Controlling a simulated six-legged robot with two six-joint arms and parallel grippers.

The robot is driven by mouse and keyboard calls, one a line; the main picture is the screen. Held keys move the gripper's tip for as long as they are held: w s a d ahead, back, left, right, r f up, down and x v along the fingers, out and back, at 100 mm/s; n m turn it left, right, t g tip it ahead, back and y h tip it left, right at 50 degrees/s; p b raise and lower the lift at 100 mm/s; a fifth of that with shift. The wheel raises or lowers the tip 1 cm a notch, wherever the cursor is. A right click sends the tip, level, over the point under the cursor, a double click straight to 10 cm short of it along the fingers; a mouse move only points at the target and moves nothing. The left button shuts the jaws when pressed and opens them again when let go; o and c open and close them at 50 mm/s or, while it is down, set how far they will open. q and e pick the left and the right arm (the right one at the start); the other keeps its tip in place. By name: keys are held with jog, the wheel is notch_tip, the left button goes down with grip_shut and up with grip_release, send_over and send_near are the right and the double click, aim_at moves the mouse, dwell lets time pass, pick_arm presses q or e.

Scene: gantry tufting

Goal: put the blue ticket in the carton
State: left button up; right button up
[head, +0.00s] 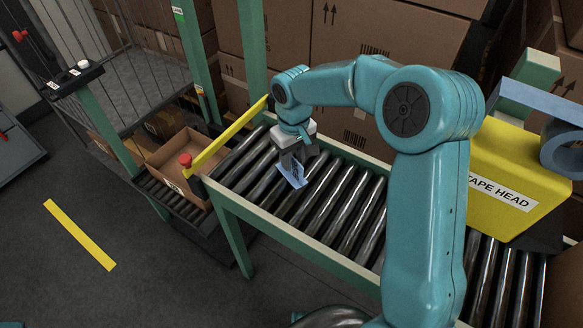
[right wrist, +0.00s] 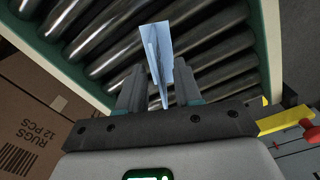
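The blue ticket (head: 291,171) is a pale blue folded sheet over the roller conveyor. In the right wrist view the ticket (right wrist: 157,52) stands between the two fingers and extends past their tips. My right gripper (head: 292,157) points down at the ticket. In the wrist view the gripper (right wrist: 160,75) has its fingers apart, with narrow gaps seeming to show on either side of the ticket. Whether the ticket touches the rollers is unclear. The carton (head: 163,172) is an open brown box left of the conveyor end. My left gripper is not in view.
The yellow tape head (head: 510,180) is at the right. Stacked boxes (head: 375,40) stand behind the conveyor.

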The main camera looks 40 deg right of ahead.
aim_at(293, 175)
notch_tip(293, 175, down, 5)
jog(key=shift+w+d+r, duration=0.1)
jog(key=shift+w+r, duration=0.05)
jog(key=shift+r, duration=0.05)
grip_shut()
jog(key=shift+r, duration=0.1)
